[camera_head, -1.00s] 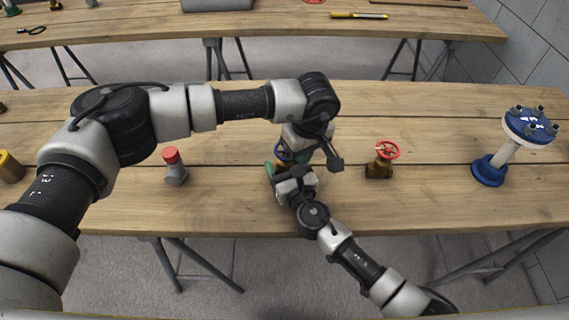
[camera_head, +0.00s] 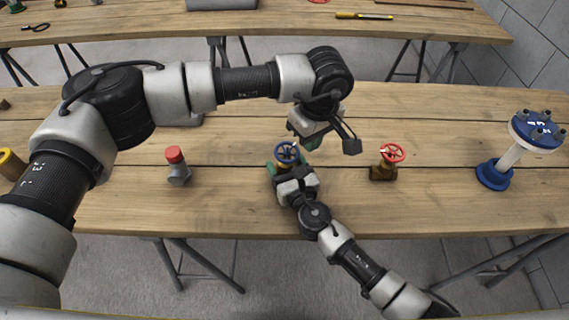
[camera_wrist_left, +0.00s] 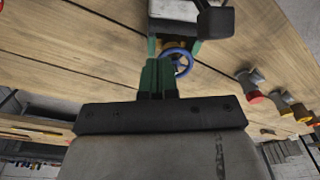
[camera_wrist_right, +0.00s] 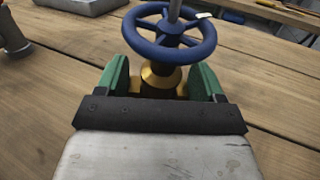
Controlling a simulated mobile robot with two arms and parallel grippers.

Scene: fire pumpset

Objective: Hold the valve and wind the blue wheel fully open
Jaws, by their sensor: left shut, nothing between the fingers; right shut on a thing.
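The valve with the blue wheel (camera_head: 287,152) stands upright on the near table. Its brass body (camera_wrist_right: 160,80) sits between the green fingers of my right gripper (camera_wrist_right: 163,82), which is shut on it below the wheel. The blue wheel (camera_wrist_right: 170,30) is clear above those fingers, with a grey stem rising through it. My left gripper (camera_wrist_left: 158,75) is shut and empty, its green fingers together. In the left wrist view the wheel (camera_wrist_left: 178,60) shows just beyond these fingers, apart or touching I cannot tell. In the head view the left fingers are mostly hidden behind the left wrist.
A red-wheeled brass valve (camera_head: 388,160) stands right of the blue wheel. A grey fitting with a red cap (camera_head: 177,165) stands left. A blue flanged pipe piece (camera_head: 495,174) is at the far right. The table between these is bare.

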